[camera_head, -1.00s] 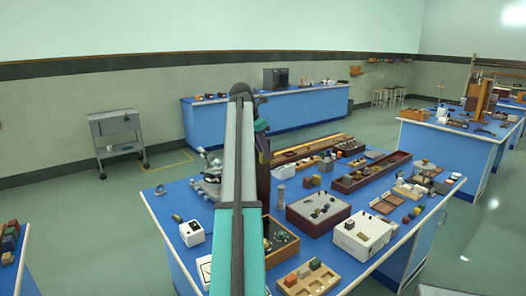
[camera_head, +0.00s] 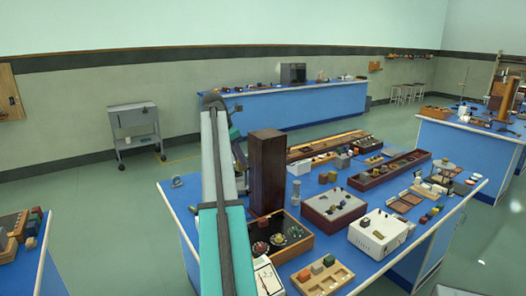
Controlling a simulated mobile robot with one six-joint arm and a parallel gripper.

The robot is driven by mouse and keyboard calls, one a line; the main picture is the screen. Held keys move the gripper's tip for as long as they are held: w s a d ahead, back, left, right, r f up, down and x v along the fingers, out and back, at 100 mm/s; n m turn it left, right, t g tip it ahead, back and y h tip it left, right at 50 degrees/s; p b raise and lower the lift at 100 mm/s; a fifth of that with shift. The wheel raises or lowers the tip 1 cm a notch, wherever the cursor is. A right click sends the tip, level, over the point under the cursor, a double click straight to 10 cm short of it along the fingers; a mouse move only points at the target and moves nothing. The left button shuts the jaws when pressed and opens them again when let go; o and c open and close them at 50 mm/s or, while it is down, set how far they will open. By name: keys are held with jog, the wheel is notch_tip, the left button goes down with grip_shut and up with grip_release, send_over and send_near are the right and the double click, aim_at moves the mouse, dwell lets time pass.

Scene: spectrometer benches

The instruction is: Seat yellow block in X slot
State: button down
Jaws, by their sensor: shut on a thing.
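My arm rises through the lower middle of the picture and bends down behind itself; my gripper does not show, hidden behind my arm links. A wooden slotted tray (camera_head: 335,284) at the front of the near bench holds a red block (camera_head: 304,275), a grey block (camera_head: 317,268) and a green block (camera_head: 329,260). Its front row shows empty hollows. I cannot read any X mark on it. No clearly yellow block can be made out; a small olive-yellow block (camera_head: 333,176) stands farther back, beside a dark red one (camera_head: 323,178).
A tall dark brown column (camera_head: 266,170) stands close right of my arm. An open box of round parts (camera_head: 278,238), a dark red box (camera_head: 333,209) and a white instrument (camera_head: 378,232) crowd the blue bench. Long dark trays lie behind.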

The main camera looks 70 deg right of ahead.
jog(key=w+a+f, duration=0.4)
jog(key=w+a, duration=0.4)
jog(key=a, duration=0.3)
jog(key=w+a+f, duration=0.3)
jog(key=w+a, duration=0.4)
jog(key=a, duration=0.4)
jog(key=w+a+f, duration=0.4)
jog(key=w+a, duration=0.4)
jog(key=a, duration=0.3)
jog(key=a+f, duration=0.3)
jog(key=a, duration=0.9)
jog(key=a+f, duration=0.3)
jog(key=a, duration=1)
jog(key=a+f, duration=0.3)
jog(key=a, duration=0.9)
jog(key=shift+a+f+m, duration=0.3)
jog(key=shift+f, duration=0.05)
jog(key=shift+w, duration=0.1)
